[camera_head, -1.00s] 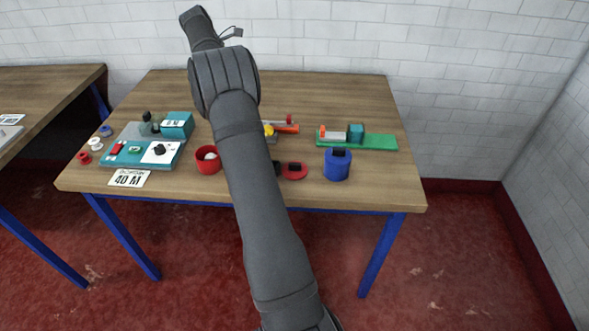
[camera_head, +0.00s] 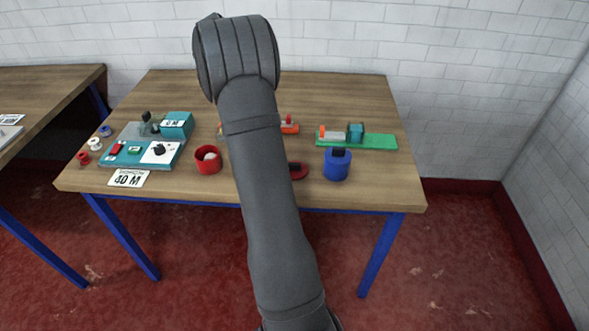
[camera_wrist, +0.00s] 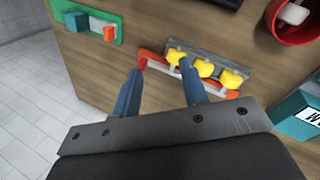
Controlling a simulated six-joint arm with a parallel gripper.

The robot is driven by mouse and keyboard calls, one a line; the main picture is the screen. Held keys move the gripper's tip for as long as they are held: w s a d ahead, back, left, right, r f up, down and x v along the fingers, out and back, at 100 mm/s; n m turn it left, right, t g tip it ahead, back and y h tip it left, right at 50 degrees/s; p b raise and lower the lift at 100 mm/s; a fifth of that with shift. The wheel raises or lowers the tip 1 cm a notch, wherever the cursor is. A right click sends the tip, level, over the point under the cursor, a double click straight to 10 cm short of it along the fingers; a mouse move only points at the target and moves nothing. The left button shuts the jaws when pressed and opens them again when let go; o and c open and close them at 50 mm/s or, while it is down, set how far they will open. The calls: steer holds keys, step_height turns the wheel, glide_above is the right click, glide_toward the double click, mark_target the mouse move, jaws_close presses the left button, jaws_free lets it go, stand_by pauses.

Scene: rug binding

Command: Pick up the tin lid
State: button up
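A flat red round piece (camera_head: 298,171), which looks like the tin lid, lies near the table's front edge, partly hidden behind my arm in the head view. I cannot make it out in the wrist view. A red tin (camera_head: 208,160) with a pale item inside stands to its left and also shows at the top right of the wrist view (camera_wrist: 275,18). My gripper (camera_wrist: 160,66) is open and empty, its two blue fingers apart above the table near a red-orange handle (camera_wrist: 152,57). The head view hides the gripper behind my arm.
A grey rack with yellow pieces (camera_wrist: 203,68) lies beside the handle. A green board (camera_head: 370,142) with blocks is at the right, a blue tin (camera_head: 337,165) in front of it. A teal machine (camera_head: 130,155) and small spools stand at the left. The table's back is clear.

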steer(key=s+d+f+m+g, duration=0.1)
steer(key=s+d+m, duration=0.25)
steer(key=m, duration=0.85)
steer(key=s+d+m, duration=0.3)
steer(key=s+m, duration=0.2)
steer(key=m, duration=0.6)
steer(key=shift+m, duration=0.3)
steer(key=x, duration=1.1)
steer(key=shift+f, duration=0.35)
steer(key=shift+x, duration=3.05)
steer(key=shift+w+a, duration=0.1)
steer(key=shift+w, duration=0.05)
jaws_close()
